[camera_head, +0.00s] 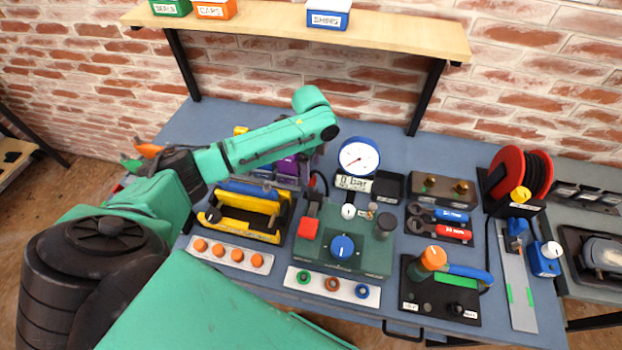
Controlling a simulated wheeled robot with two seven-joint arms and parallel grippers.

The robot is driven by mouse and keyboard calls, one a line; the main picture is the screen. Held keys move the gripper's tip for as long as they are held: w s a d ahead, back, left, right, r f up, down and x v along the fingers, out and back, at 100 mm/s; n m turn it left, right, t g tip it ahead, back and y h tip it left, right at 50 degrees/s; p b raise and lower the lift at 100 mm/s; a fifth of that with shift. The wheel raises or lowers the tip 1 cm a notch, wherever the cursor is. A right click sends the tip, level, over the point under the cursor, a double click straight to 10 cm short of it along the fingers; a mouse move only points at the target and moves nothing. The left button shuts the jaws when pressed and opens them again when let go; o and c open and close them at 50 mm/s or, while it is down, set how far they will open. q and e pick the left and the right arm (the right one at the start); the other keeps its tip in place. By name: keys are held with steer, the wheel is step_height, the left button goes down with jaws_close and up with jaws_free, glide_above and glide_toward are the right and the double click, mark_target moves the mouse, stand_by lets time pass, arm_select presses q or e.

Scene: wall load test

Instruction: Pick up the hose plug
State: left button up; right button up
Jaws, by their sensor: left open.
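A yellow plug-like piece (520,194), which looks like the hose plug, stands in a dark labelled holder in front of the hose reel (507,172) at the right. The reel has a red side and black hose wound on it. My left arm covers the left of the view. Its gripper (148,158) seems to be by the table's left edge, partly hidden by my arm; it is open, holds nothing that I can see and is far from the yellow piece. My right gripper is not in view.
The blue-grey table (390,150) is crowded. A green pump panel (371,258) with a round gauge (359,156), a yellow tool tray (250,229), a block with brass ports (443,190) and red-handled pliers (452,233) stand between. A wooden shelf (400,34) overhangs the back.

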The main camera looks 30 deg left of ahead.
mark_target(311, 177)
arm_select(q)
step_height(311, 177, down, 6)
steer(key=shift+w+a+r+p, duration=0.1)
steer(key=shift+w+r+p, duration=0.05)
steer(key=shift+p, duration=0.8)
steer(key=shift+f, duration=0.3)
jaws_close()
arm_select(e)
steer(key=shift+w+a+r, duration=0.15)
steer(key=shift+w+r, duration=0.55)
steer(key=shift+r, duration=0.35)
arm_select(q)
step_height(311, 177, up, 20)
steer(key=b, duration=0.3)
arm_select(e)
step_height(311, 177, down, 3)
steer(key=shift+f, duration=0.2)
arm_select(q)
steer(key=shift+a, duration=0.1)
